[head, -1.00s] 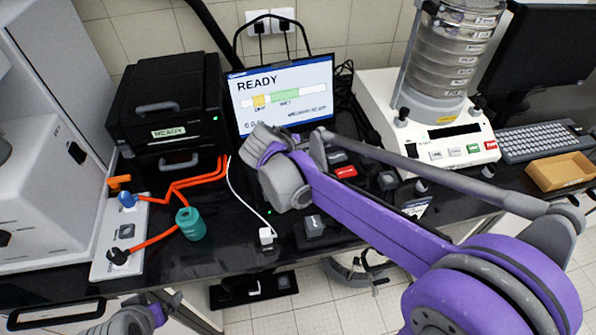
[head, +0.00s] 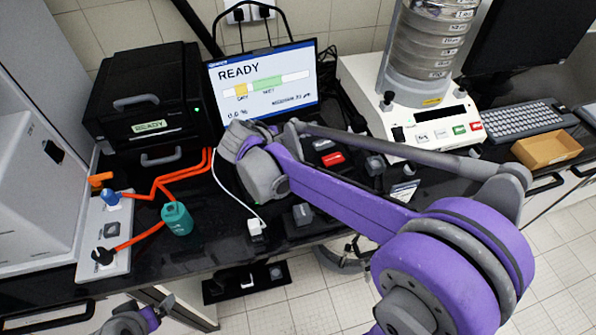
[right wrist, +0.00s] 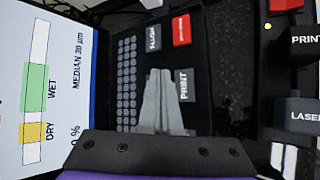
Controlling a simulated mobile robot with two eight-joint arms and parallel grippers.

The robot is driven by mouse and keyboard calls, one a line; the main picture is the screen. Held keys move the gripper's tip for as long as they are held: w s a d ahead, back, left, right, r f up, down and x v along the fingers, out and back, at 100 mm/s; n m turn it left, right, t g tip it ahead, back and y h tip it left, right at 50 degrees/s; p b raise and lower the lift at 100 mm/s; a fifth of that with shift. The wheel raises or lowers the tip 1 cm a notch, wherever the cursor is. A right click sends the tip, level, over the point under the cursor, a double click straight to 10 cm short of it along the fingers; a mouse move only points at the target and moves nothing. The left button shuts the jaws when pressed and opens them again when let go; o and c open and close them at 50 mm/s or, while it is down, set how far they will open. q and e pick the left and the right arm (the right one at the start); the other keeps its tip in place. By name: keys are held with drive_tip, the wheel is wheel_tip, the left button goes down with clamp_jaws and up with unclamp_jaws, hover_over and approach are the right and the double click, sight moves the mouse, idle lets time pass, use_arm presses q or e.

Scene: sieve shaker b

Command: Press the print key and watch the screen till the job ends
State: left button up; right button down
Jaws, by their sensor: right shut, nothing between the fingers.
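The screen (head: 265,85) on the bench reads READY above a bar with yellow DRY and green WET zones. It also shows sideways at the left of the right wrist view (right wrist: 40,90). The dark grey PRINT key (right wrist: 184,86) is in the right wrist view. My right gripper (right wrist: 160,74) is shut and empty, its tips just left of the PRINT key in that view; I cannot tell whether they touch it. In the head view my right arm hides its fingertips. Part of my left arm shows at the bottom left; its jaws are not clear.
A FLUSH key (right wrist: 153,38) and a red key (right wrist: 181,29) lie near the PRINT key. Another block labelled PRINT (right wrist: 304,40) is at the right edge. The sieve shaker (head: 420,110), black printer-like box (head: 150,95), teal bottle (head: 177,218) and orange hoses crowd the bench.

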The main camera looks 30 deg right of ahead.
wheel_tip(320, 180, down, 6)
drive_tip(key=b, duration=0.3)
drive_tip(key=shift+s, duration=0.1)
use_arm(q)
drive_tip(key=f, duration=0.1)
drive_tip(key=s+f, duration=0.1)
drive_tip(key=f, duration=0.1)
drive_tip(key=s+f, duration=0.1)
drive_tip(key=shift+f, duration=0.35)
drive_tip(key=shift+w, duration=0.1)
use_arm(e)
drive_tip(key=shift+f, duration=0.1)
idle(0.9)
use_arm(q)
drive_tip(key=shift+f, duration=0.35)
use_arm(e)
drive_tip(key=shift+f, duration=0.35)
